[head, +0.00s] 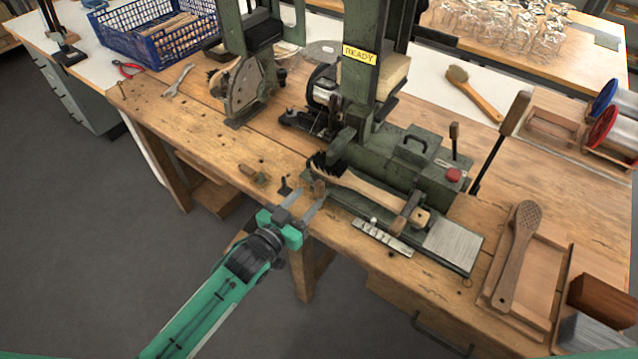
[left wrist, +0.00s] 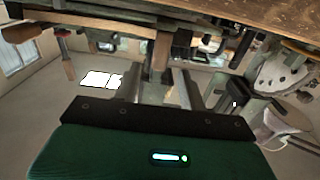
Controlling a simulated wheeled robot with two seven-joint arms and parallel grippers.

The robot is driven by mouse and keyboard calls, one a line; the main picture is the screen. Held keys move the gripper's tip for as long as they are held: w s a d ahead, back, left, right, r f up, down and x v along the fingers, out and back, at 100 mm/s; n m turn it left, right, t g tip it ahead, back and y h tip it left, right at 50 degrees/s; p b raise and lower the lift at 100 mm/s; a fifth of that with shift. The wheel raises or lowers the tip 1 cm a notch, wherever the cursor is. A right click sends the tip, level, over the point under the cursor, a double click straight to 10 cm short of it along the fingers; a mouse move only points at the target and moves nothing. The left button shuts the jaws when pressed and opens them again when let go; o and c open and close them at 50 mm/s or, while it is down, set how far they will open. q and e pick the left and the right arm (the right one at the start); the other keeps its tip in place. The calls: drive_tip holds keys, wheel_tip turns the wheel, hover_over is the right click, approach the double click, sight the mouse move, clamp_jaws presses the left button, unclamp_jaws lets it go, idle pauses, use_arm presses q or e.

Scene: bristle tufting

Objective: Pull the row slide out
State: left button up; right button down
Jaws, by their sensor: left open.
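The green tufting machine (head: 385,150) stands on the wooden bench with a brush (head: 365,187) lying along its bed. A small brown knob (head: 319,188) stands at the left front end of the bed; I take it for the row slide's handle, but the slide itself is not clear. My left gripper (head: 308,203) is open at the bench's front edge, its fingertips close to the knob. In the left wrist view a brown upright piece (left wrist: 162,50) shows beyond and between the fingers (left wrist: 170,80); I cannot tell whether they touch it. My right gripper is not in view.
A notched metal strip (head: 383,238) lies along the machine's front. A wooden tray (head: 533,275) with a brush body (head: 517,245) is at the right. Small blocks (head: 252,172) lie left of the gripper. A blue crate (head: 155,35) stands at the back left. The floor before the bench is clear.

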sight(318, 190)
use_arm(q)
drive_tip(key=x, duration=0.6)
drive_tip(key=shift+d, duration=0.1)
drive_tip(key=shift+c, duration=0.2)
drive_tip(key=shift+d, duration=0.1)
clamp_jaws()
